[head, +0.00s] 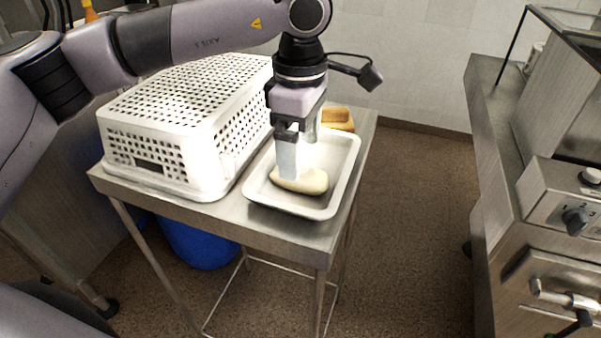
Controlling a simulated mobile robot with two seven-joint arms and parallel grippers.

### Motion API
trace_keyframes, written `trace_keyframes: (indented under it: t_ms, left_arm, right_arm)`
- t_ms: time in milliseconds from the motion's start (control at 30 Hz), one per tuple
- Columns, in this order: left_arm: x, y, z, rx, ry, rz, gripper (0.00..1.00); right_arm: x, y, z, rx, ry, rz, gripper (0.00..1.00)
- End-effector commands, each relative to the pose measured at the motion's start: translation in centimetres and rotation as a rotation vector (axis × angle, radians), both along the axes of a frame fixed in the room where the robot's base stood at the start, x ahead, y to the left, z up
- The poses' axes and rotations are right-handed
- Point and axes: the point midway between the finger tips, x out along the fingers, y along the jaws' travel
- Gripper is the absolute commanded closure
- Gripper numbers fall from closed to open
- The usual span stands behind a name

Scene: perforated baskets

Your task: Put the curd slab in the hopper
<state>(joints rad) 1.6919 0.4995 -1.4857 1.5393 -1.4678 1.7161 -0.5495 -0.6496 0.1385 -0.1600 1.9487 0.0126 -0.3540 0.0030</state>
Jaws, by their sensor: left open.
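A pale cream curd slab (312,182) with rounded ends lies in a shallow white tray (335,196) on a steel table (255,228). My left gripper (298,170) points down into the tray from above, over the slab. Its fingers are open, and the nearer fingertip covers the slab's left part. Whether the fingers touch the slab is hard to tell. My right gripper is out of view. I cannot identify a hopper with certainty.
A white perforated basket (215,150) sits upside down left of the tray. A tan block (338,115) lies behind the tray. A blue bin (200,245) stands below the table. A steel machine (550,200) with a knob stands at the right, across open floor (415,220).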

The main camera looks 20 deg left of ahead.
Motion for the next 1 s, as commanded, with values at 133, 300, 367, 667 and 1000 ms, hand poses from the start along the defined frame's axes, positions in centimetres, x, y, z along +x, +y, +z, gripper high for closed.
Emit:
trace_keyframes:
  t_ms: [133, 300, 367, 667, 1000]
  left_arm:
    - [-0.1, 0.1, -2.1, 0.002, 0.005, 0.0, 0.11]
    - [-0.1, 0.1, -4.2, 0.001, 0.002, 0.0, 0.11]
    - [0.0, 0.1, -4.5, 0.0, 0.0, 0.0, 0.11]
    - [0.0, 0.1, -4.6, 0.0, 0.0, 0.001, 0.4]
    - [0.0, 0.1, -4.5, 0.0, -0.001, 0.001, 0.83]
  right_arm:
    - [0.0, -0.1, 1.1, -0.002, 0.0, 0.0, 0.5]
    - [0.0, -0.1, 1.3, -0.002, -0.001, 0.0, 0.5]
    - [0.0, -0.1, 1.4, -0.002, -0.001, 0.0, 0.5]
    - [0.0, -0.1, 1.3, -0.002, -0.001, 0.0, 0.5]
    - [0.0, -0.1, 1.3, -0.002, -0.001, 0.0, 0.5]
